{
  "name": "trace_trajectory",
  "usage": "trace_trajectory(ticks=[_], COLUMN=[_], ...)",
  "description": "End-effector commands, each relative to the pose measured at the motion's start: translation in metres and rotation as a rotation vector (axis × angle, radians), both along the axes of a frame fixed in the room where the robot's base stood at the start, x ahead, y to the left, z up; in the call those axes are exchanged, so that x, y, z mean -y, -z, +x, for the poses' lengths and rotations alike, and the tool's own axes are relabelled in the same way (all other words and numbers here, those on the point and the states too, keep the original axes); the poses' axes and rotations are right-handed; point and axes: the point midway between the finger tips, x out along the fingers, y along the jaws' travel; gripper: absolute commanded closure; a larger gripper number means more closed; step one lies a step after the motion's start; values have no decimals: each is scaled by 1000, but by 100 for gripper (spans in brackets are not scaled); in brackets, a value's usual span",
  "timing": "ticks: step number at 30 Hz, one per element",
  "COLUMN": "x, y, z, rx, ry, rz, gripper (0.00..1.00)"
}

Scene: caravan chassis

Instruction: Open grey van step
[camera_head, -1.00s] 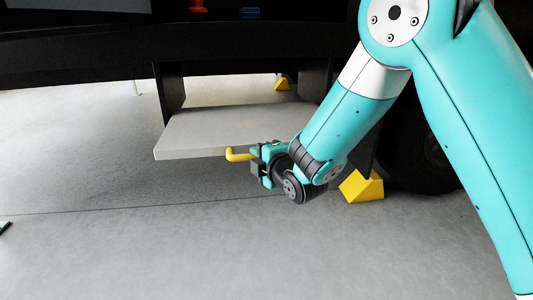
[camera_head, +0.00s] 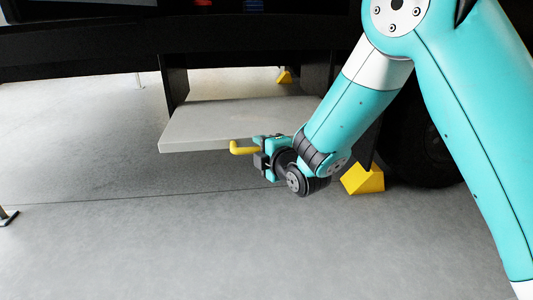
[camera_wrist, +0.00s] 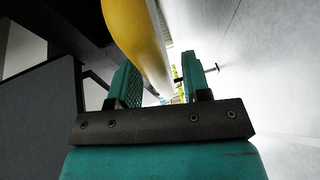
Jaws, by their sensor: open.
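The grey van step (camera_head: 225,124) is a flat slab under the dark van body, standing out towards me. A yellow handle (camera_head: 241,148) shows at its front edge. My gripper (camera_head: 262,151) is at this handle, in front of the step's edge. In the wrist view the yellow handle (camera_wrist: 138,35) looms large and runs down towards the gap between the two teal fingers of my gripper (camera_wrist: 157,82). The fingers are apart, one on either side of the handle's lower end. I cannot tell whether they touch it. My arm hides the step's right front part.
A yellow wedge (camera_head: 363,178) stands on the floor right of my gripper, beside a dark wheel (camera_head: 425,155). Another yellow wedge (camera_head: 284,77) is farther back. A black support (camera_head: 174,80) hangs at the step's left. The grey floor (camera_head: 150,245) in front is clear.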

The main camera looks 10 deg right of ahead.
Motion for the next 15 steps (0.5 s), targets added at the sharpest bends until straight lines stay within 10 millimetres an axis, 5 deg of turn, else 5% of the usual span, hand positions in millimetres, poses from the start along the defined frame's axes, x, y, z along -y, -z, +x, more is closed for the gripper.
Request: trace_trajectory(ticks=[5, 15], x=[5, 31], y=[-4, -15], z=[-18, -98], rx=[-1, 4], ry=[-1, -6], rz=[-1, 0], gripper=[56, 56])
